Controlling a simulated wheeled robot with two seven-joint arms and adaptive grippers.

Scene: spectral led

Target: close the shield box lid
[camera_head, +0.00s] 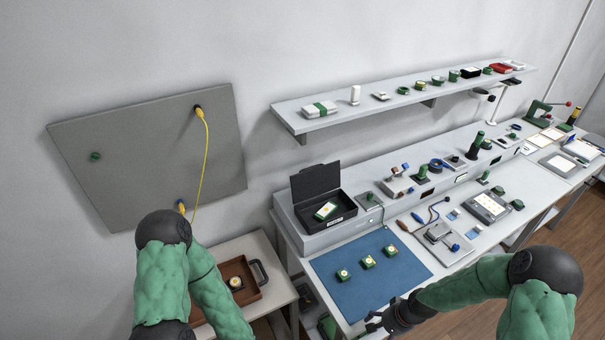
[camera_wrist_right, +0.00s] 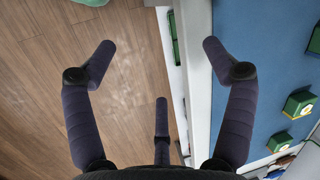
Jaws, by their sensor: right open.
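The shield box (camera_head: 326,218) is a black open-topped box on the raised grey ledge at the back of the bench. Its lid (camera_head: 316,181) stands upright at the back edge, so the box is open. A green-and-white module (camera_head: 326,210) lies inside it. My right gripper (camera_head: 373,322) is at the front edge of the bench, beside the blue mat and well in front of the box. In the right wrist view its fingers (camera_wrist_right: 155,60) are spread and empty over the bench edge and floor. My left arm is at the lower left; its gripper is out of sight.
A blue mat (camera_head: 345,293) with three small green modules lies in front of the box. Tools and devices such as a grey tester (camera_head: 487,206) fill the bench to the right. A shelf (camera_head: 400,97) runs above. A brown tray (camera_head: 245,299) sits on a side table at left.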

